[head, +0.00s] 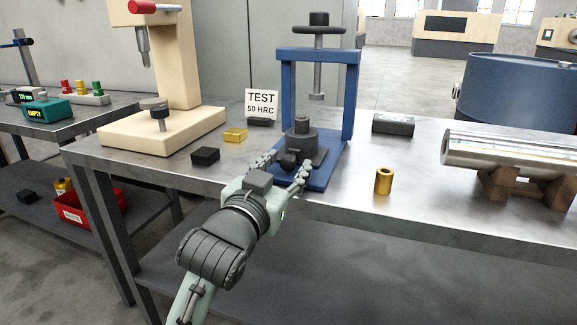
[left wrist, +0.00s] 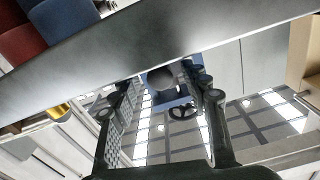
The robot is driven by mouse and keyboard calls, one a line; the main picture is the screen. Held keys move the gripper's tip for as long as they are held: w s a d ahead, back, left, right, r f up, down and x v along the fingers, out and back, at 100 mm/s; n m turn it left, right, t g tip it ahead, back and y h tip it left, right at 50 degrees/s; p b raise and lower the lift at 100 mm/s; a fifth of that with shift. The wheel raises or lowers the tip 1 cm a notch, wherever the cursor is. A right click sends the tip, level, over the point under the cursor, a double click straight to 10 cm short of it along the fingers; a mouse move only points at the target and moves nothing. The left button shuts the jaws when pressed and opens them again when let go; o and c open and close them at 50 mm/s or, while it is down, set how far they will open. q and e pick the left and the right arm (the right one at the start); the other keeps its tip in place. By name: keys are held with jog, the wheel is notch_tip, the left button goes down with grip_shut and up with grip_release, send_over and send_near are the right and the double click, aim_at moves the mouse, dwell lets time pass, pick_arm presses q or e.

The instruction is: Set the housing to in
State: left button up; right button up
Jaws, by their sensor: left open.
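A dark grey stepped cylindrical part (head: 301,135), which looks like the housing, sits on the base of the blue press (head: 317,55), below its screw. A dark rounded knob (head: 289,161) shows at its front; in the left wrist view a dark round end (left wrist: 161,79) shows between the fingertips. My left gripper (head: 283,169) is open, its fingers spread on either side of the knob at the table's front edge. I cannot tell whether they touch it. A gold bushing (head: 384,181) stands upright on the table, right of the press. My right gripper is out of view.
A beige hardness tester (head: 165,125) stands left, with a black block (head: 206,155), a yellow block (head: 235,135) and a test sign (head: 262,104) nearby. A shiny cylinder (head: 510,155) rests on wooden supports at right. The table (head: 345,205) is clear around the bushing.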

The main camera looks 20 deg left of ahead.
pick_arm(q)
jog(key=shift+w, duration=0.8)
jog(key=shift+c, duration=0.5)
grip_shut()
